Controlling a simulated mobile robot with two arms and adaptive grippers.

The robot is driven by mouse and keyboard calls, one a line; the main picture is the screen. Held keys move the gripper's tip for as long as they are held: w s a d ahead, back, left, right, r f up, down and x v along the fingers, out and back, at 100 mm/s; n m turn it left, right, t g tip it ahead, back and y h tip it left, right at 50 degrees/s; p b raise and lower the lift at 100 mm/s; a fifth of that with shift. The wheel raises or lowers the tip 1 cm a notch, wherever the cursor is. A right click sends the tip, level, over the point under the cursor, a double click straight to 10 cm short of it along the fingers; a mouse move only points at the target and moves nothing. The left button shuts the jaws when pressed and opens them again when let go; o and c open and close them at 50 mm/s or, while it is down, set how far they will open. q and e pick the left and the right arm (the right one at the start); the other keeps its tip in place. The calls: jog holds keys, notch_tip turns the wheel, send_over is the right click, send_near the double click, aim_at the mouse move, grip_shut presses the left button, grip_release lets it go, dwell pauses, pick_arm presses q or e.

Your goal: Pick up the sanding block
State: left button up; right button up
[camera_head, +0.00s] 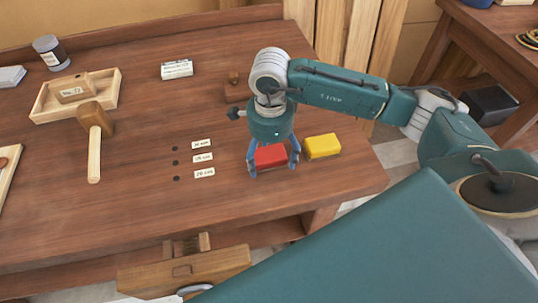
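No block carries a readable sanding block label. A red block (270,156) lies near the right end of the wooden bench, and a yellow block (323,146) lies just right of it. My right gripper (272,166) points down over the red block with its blue fingers spread, one on each side. The gripper hides part of the red block's top, and I cannot tell whether the fingers touch it. A wooden block with a label (75,91) sits in a wooden tray (45,113) at the left. My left gripper is not in view.
Small labels (203,158) lie beside dark holes left of the gripper. A wooden vise (185,272) juts from the front.

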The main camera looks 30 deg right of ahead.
jog(key=c, duration=1)
jog(key=shift+o, duration=0.2)
jog(key=shift+r, duration=0.1)
notch_tip(320, 180, up, 11)
jog(key=b, duration=0.3)
notch_tip(320, 180, up, 9)
jog(key=p, duration=0.1)
send_over(270, 156)
jog(key=shift+s, duration=0.1)
jog(key=o, duration=0.6)
jog(key=shift+c, duration=0.2)
jog(key=c, duration=0.4)
